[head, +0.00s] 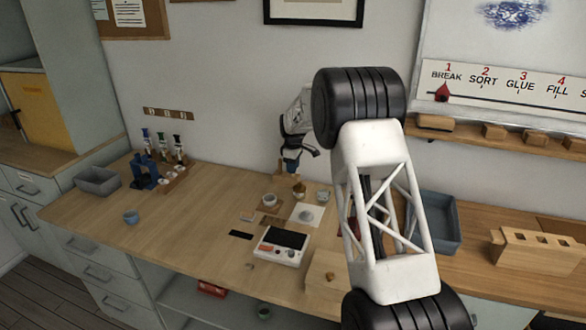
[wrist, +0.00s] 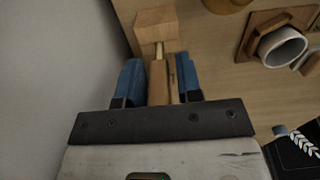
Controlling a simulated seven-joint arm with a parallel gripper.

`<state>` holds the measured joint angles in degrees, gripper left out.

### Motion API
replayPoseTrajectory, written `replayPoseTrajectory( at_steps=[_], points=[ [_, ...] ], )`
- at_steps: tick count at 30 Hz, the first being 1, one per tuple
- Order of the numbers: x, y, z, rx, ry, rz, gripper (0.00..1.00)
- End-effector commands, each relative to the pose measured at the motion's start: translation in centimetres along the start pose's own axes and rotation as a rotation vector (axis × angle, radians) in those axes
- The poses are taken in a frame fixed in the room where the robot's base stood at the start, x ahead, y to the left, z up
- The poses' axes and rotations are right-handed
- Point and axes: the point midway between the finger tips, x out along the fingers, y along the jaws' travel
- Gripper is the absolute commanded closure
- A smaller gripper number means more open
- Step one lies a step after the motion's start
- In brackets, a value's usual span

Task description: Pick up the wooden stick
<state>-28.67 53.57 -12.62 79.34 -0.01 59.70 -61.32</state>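The wooden stick (wrist: 159,78) shows in the wrist view, lengthwise between the two blue fingers of my gripper (wrist: 160,75). Its far end narrows toward a square wooden block (wrist: 156,25); whether they are joined is not clear. The fingers stand on either side of the stick, apart, with a narrow gap on the right. Contact with the stick is not visible. In the head view my gripper (head: 290,163) points down over the back of the table, close above a small brown object (head: 299,189). The stick cannot be made out clearly there.
The wall is close behind my gripper. A white cup (wrist: 282,46) on a wooden stand is to the right in the wrist view. A device with a black screen (head: 281,247) and a white mat (head: 307,213) are nearby. A grey tray (head: 437,222) stands at the right.

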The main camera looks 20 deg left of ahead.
Motion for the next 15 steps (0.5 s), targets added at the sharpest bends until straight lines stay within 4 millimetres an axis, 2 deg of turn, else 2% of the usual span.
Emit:
replayPoseTrajectory(
  at_steps=[1,6,15],
  points=[
    [0.0,0.0,0.0,0.0,0.0,0.0,0.75],
    [0.0,0.0,0.0,0.0,0.0,0.0,1.0],
    [-0.09,0.0,-0.01,0.0,0.0,0.0,1.0]
  ],
)
